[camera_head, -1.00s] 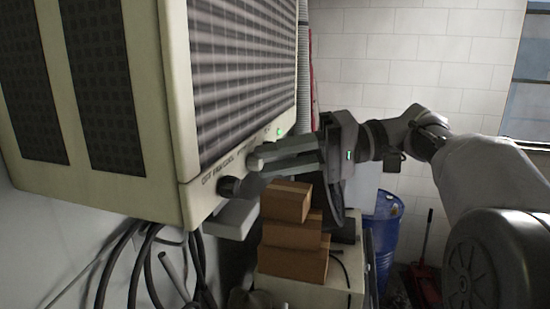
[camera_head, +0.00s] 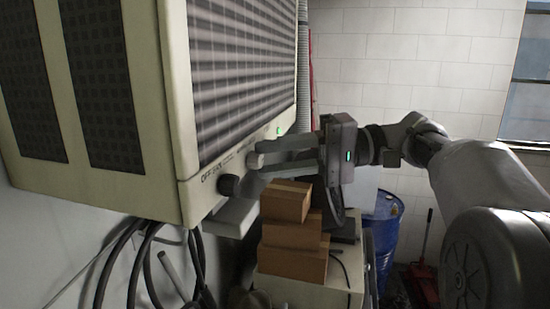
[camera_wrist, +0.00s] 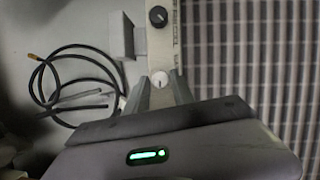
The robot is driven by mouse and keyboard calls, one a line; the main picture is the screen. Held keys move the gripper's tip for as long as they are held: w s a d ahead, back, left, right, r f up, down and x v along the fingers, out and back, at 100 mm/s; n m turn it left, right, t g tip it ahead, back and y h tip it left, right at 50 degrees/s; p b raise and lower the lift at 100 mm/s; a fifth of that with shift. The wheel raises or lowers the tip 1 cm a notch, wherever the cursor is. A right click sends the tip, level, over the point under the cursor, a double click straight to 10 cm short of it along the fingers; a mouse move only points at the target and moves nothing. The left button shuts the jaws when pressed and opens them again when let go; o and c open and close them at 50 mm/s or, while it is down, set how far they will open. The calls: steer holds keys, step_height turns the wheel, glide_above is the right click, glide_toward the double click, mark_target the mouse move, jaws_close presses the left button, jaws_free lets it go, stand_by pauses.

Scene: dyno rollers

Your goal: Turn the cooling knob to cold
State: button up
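A cream air-cooler unit (camera_head: 150,205) with a slatted grille fills the left of the head view. On its front lower strip is a black round knob (camera_head: 229,185); it also shows at the top of the wrist view (camera_wrist: 158,16). A smaller pale knob (camera_wrist: 160,79) with a dark mark sits on the same strip in the wrist view. The lettering beside the knobs is too blurred to read fully. My gripper (camera_head: 260,166) is open, its two grey fingers (camera_wrist: 160,92) pointing at the panel with the pale knob between their tips. I cannot tell whether they touch it.
Stacked cardboard boxes (camera_head: 292,233) stand just below my gripper. A grey block (camera_head: 230,217) juts out under the panel. Black cables (camera_head: 150,262) hang below the unit. A blue barrel (camera_head: 384,235) stands behind. A green light (camera_head: 279,130) glows on the panel.

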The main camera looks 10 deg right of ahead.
steer(key=shift+o, duration=1.1)
